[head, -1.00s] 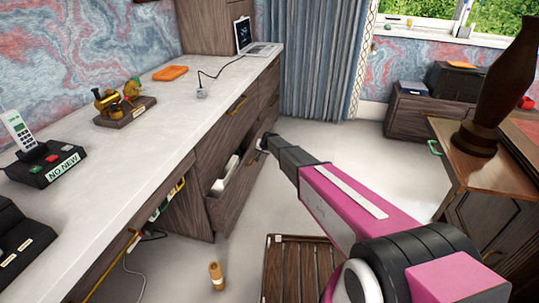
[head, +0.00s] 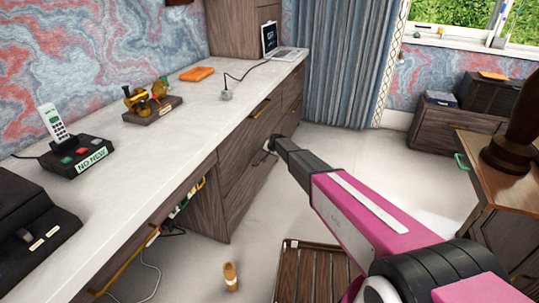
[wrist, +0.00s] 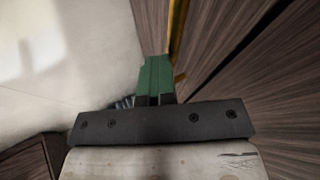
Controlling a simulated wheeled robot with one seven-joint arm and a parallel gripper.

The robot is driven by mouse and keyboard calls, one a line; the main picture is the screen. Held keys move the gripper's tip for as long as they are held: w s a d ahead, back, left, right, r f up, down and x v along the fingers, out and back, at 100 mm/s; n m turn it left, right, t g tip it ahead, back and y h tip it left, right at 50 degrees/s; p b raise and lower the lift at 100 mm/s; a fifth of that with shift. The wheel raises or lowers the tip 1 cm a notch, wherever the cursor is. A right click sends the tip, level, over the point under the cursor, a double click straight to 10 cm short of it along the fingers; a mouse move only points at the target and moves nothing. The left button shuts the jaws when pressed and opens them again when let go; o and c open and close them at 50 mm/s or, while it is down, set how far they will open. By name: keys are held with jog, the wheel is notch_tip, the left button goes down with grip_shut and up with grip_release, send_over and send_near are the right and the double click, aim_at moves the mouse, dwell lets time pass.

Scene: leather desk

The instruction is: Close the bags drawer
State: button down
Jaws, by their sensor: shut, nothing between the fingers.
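The bags drawer (head: 248,188) is a dark wood-grain front low in the cabinet under the white desk top. In the head view its front looks flush or nearly flush, and no opening or contents show. My gripper (head: 271,146) is at the drawer front, partly hidden by its own dark wrist. In the wrist view my gripper (wrist: 155,75) shows green fingers pressed together, empty, beside a brass handle (wrist: 177,30) and wood fronts. Whether the fingertips touch the front cannot be told.
An upper drawer with a brass handle (head: 261,108) sits above. A slatted wooden piece (head: 310,270) and a small wooden stamp (head: 230,277) are on the floor. A wooden cabinet (head: 490,190) stands at the right.

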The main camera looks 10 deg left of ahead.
jog(key=shift+w+a, duration=0.15)
jog(key=shift+a, duration=0.3)
jog(key=s+d+r, duration=0.7)
jog(key=d+r, duration=0.3)
jog(key=s+d+r+g+h, duration=0.2)
jog(key=s+d+r, duration=0.2)
jog(key=s+d, duration=1.2)
jog(key=s+d+r+n+g+h, duration=0.1)
jog(key=s+d+r+g+h, duration=0.1)
jog(key=s+d, duration=1.5)
jog(key=s+r+g, duration=0.1)
jog(key=s+r, duration=0.1)
jog(key=s, duration=0.6)
jog(key=shift+d+r, duration=0.25)
jog(key=shift+d, duration=0.05)
